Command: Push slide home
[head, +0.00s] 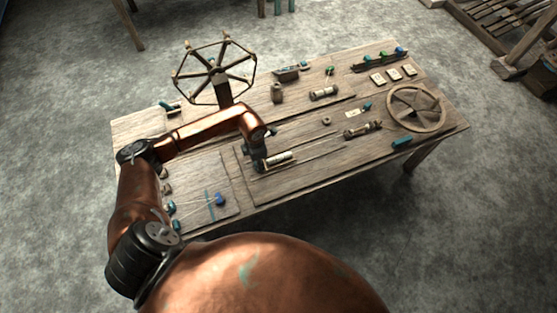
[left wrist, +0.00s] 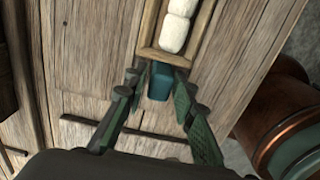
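The slide is a narrow wooden tray (head: 291,156) holding pale rolls, at the front middle of the bench in the head view. In the left wrist view its wooden end wall (left wrist: 163,57) and two white rolls (left wrist: 175,32) show. A teal block (left wrist: 159,84), like a handle, sits at that end. My left gripper (head: 258,162) is at the tray's left end. In the wrist view its fingertips (left wrist: 160,76) stand on both sides of the teal block, close against it. The head view hides this contact behind the arm. My right gripper is in neither view.
The wooden bench (head: 140,130) carries a spoked wheel (head: 214,72) at the back left and a flat wheel (head: 416,107) at the right. A spool (head: 362,130) lies right of the tray. A board (head: 195,192) with blue and teal pieces lies at the front left.

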